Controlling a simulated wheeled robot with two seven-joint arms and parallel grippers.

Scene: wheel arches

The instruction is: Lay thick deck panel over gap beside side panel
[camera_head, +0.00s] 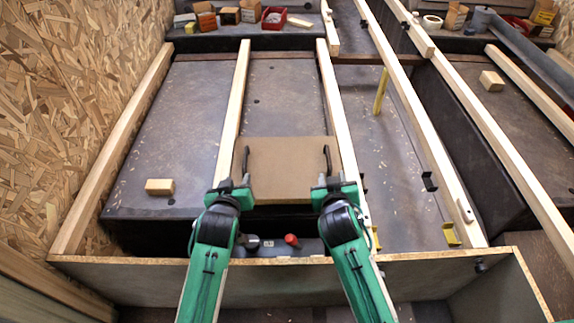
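The deck panel (289,178) is a flat brown board between two pale wooden rails in the middle of the head view. It carries two upright-looking black handles, a left one (246,158) and a right one (327,158). My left gripper (234,186) is at the near end of the left handle, and my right gripper (334,183) at the near end of the right handle. Their fingers are too small to show whether they are closed on the handles. The side panel (150,262) runs across the front. A dark gap (275,219) shows between it and the deck panel's near edge.
A red-capped item (291,240) and grey fittings lie low in the gap. A wood block (160,186) sits on the left dark box. A yellow strip (380,92) stands at the right. Boxes and a red bin (274,17) line the back shelf.

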